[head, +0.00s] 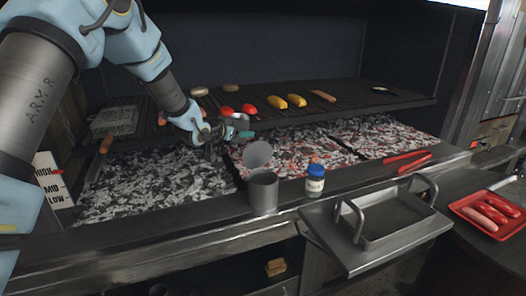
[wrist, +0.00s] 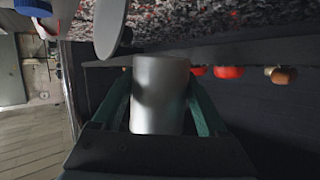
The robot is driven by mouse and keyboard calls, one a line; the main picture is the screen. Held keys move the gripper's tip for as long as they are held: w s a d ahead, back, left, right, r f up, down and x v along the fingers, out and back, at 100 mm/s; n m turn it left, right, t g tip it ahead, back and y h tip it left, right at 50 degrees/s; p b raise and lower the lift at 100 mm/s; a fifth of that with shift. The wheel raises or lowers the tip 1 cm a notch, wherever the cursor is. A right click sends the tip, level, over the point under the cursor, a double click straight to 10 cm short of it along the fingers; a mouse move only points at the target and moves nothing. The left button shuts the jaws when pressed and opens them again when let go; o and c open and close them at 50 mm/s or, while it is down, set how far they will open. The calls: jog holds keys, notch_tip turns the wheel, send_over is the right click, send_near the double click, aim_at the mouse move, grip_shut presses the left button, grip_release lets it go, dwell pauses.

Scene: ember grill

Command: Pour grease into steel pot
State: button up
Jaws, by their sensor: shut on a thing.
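My gripper (head: 240,126) is above the coals, toward the grill's front, with its green fingers on either side of a plain grey metal cup. In the wrist view, the cup (wrist: 159,92) sits between the gripper's fingers (wrist: 160,100). In the head view, the cup is mostly hidden by my gripper. The steel pot (head: 263,193) stands upright on the front ledge, below and to the right of my gripper. A grey round disc (head: 258,155), perhaps its lid, shows just above it. The disc also shows in the wrist view (wrist: 109,24). No grease is visible.
A blue-capped jar (head: 315,181) stands right of the pot. A handled steel tray (head: 398,226), red tongs (head: 408,160) and a red tray of sausages (head: 457,206) lie further right. Food sits on the rear grate (head: 350,92); hot coals (head: 290,150) lie below.

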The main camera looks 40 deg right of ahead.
aim_at(248, 124)
jog(key=shift+s+d+r+b, duration=0.1)
jog(key=shift+s+r+b, duration=0.15)
jog(key=shift+b, duration=0.1)
jog(key=m+b, duration=0.1)
jog(key=s+r+m+t+b, duration=0.1)
jog(key=b, duration=0.1)
jog(key=shift+s+b, duration=0.25)
jog(key=shift+b, duration=0.05)
jog(key=shift+s+d+r+m+t+h+b, duration=0.2)
jog(key=shift+s+r+m+t+h+b, duration=0.1)
jog(key=shift+s+r+m+t+b, duration=0.6)
jog(key=shift+f+m+b, duration=0.55)
jog(key=shift+m, duration=0.35)
jog(key=shift+r+m+t+h, duration=0.3)
jog(key=shift+r+m+t, duration=0.4)
jog(key=shift+f+m, duration=0.3)
jog(key=shift+f, duration=0.1)
jog(key=shift+r, duration=0.1)
jog(key=shift+m+h+b, duration=0.3)
jog(key=shift+m, duration=0.1)
jog(key=shift+s+r+m+t, duration=0.1)
jog(key=shift+r+m+t, duration=0.25)
jog(key=shift+m, duration=0.35)
